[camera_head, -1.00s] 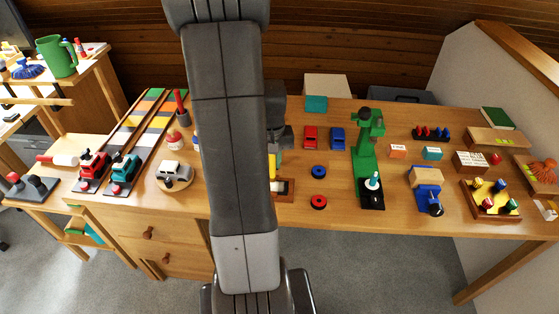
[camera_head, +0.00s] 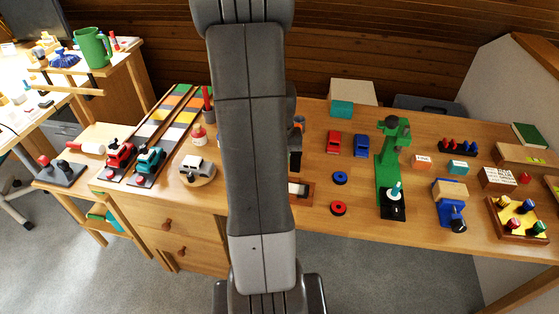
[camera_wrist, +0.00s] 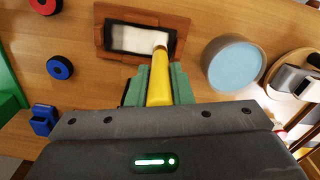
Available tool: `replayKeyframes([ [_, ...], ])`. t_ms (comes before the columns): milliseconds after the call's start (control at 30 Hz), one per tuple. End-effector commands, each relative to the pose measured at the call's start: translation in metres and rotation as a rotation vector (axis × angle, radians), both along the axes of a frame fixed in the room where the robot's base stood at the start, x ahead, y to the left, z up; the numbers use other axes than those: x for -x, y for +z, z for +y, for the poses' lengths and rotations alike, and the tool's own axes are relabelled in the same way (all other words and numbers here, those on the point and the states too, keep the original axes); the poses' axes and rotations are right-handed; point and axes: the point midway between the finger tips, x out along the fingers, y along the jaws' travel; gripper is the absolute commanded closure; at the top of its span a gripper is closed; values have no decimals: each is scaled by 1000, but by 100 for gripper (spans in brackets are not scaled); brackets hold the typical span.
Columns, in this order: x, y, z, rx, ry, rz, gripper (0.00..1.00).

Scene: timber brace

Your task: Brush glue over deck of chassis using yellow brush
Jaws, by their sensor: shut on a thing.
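My gripper (camera_wrist: 158,86) has green fingers shut on the yellow brush (camera_wrist: 159,72) in the wrist view. The brush points away from the wrist, and its tip overlaps the near right part of the chassis's pale deck (camera_wrist: 130,39). I cannot tell whether the tip touches it. The dark-edged chassis (camera_wrist: 111,35) lies in a brown wooden tray (camera_wrist: 182,24). In the head view the tray (camera_head: 309,198) shows partly beside my arm, which hides the gripper and brush.
A round pot with a light-blue top (camera_wrist: 235,66) stands right of the tray in the wrist view. A silver car (camera_head: 197,166) sits on a round wooden base. Red (camera_head: 338,208) and blue (camera_head: 340,177) wheels and a green press (camera_head: 388,170) stand right of the tray.

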Motion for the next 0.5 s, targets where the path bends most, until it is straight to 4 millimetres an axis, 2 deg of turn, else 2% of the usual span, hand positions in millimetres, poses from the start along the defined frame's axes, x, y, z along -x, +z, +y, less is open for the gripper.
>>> replayKeyframes([
  [300, 9, 1, -27, 1, -3, 3, 100],
  [500, 10, 1, -33, 1, 0, 2, 100],
])
